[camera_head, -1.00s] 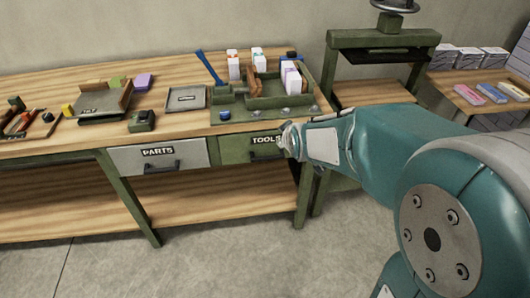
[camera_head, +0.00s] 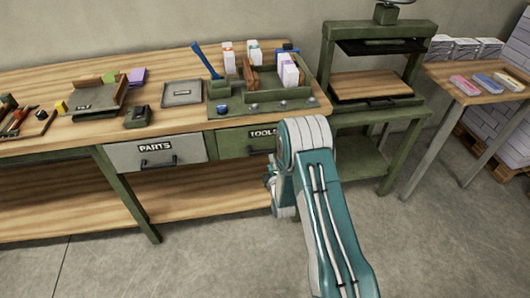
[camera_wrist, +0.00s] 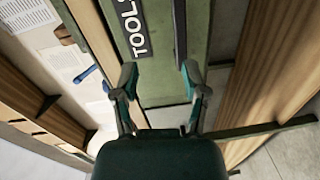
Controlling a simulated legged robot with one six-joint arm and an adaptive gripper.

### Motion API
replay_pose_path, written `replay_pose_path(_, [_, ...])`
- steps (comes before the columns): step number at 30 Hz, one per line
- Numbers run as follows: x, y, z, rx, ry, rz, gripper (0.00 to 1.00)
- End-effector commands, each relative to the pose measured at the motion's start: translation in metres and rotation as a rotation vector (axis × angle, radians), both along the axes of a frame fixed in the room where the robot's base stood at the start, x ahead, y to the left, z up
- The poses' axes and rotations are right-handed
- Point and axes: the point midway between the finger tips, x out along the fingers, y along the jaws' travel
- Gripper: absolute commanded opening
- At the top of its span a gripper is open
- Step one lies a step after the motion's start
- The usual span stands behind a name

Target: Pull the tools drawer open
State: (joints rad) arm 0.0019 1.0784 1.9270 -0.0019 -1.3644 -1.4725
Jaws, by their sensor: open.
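The tools drawer (camera_head: 231,143) is a green front under the workbench top, with a black TOOLS label (camera_head: 263,132). It looks shut, about level with the parts drawer beside it. My arm covers its right part and hides its handle in the head view. In the wrist view, the drawer front (camera_wrist: 160,95) fills the middle, with the label (camera_wrist: 129,25) and the dark bar handle (camera_wrist: 180,28). My gripper (camera_wrist: 159,74) is open and empty. The handle's near end lies ahead of the fingers, close to the right fingertip; contact cannot be told.
The grey parts drawer (camera_head: 157,154) is just left of the tools drawer. A green press stand (camera_head: 400,120) stands to the right. The floor in front is bare.

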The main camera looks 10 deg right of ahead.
Motion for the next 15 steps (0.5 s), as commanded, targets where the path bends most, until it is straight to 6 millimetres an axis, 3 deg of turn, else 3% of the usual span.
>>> replay_pose_path(1, [-0.005, 0.000, -0.015, -0.029, -0.016, 0.002, 0.57])
replay_pose_path(3, [-0.010, 0.000, -0.026, -0.064, -0.043, 0.003, 0.57])
replay_pose_path(8, [-0.013, 0.000, -0.035, -0.100, -0.073, 0.004, 0.57])
replay_pose_path(15, [0.017, 0.000, -0.034, -0.100, -0.076, 0.004, 0.57])
